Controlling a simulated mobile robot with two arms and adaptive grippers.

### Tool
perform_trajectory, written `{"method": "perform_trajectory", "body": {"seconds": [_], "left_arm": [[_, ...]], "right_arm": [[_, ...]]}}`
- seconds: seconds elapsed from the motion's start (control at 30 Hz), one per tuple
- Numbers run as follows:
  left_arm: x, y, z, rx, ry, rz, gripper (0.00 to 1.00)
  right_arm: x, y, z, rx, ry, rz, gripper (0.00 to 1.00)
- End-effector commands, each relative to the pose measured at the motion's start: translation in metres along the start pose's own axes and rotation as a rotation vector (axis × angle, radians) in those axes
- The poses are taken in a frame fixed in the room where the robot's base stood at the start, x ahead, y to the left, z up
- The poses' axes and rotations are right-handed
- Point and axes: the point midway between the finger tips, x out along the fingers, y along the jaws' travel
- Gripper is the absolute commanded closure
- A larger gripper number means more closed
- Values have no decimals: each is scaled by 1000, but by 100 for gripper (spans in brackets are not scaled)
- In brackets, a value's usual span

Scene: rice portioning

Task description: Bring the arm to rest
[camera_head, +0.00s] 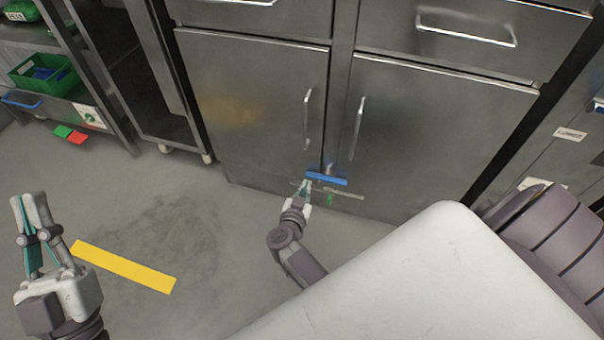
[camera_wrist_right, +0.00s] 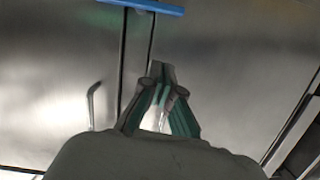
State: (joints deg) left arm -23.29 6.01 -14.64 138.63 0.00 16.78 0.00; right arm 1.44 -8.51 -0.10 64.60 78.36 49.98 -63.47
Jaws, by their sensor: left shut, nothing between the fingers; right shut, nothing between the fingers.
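My left gripper (camera_head: 28,200) is raised at the left of the head view, above the floor, with its fingers pointing up in the picture. It is shut and holds nothing. My right gripper (camera_head: 306,184) is in front of the lower part of the steel cabinet, close to a blue bar (camera_head: 327,178) in the picture. In the right wrist view its fingertips (camera_wrist_right: 161,72) are together and empty. I cannot tell whether it touches the cabinet or the bar.
Steel cabinet doors (camera_head: 255,110) with upright handles stand ahead. A rack at the left holds a green bin (camera_head: 42,73). A yellow strip (camera_head: 122,266) lies on the grey floor (camera_head: 200,220), which is otherwise clear between the arms.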

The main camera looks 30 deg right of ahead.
Motion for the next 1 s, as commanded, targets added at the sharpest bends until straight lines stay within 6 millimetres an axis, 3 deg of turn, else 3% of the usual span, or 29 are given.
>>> {"method": "perform_trajectory", "body": {"seconds": [0.33,0.47,0.57,0.67,0.8,0.9,1.0], "left_arm": [[0,-2,14,4,-81,-3,100],[0,-2,13,4,-79,-3,100],[0,-2,13,4,-78,-3,100],[0,-2,13,3,-78,-3,100],[0,-2,13,3,-78,-3,100],[0,-2,13,3,-77,-3,100],[0,-2,13,3,-77,-3,100]], "right_arm": [[-2,0,-2,1,2,-2,100],[-2,-8,-24,27,59,-53,100],[-9,-25,-70,76,172,-173,100],[-33,-49,-133,133,315,-355,100],[-94,-77,-216,180,481,-628,100],[-140,-87,-260,185,557,-783,100],[-176,-91,-289,183,603,-889,100]]}}
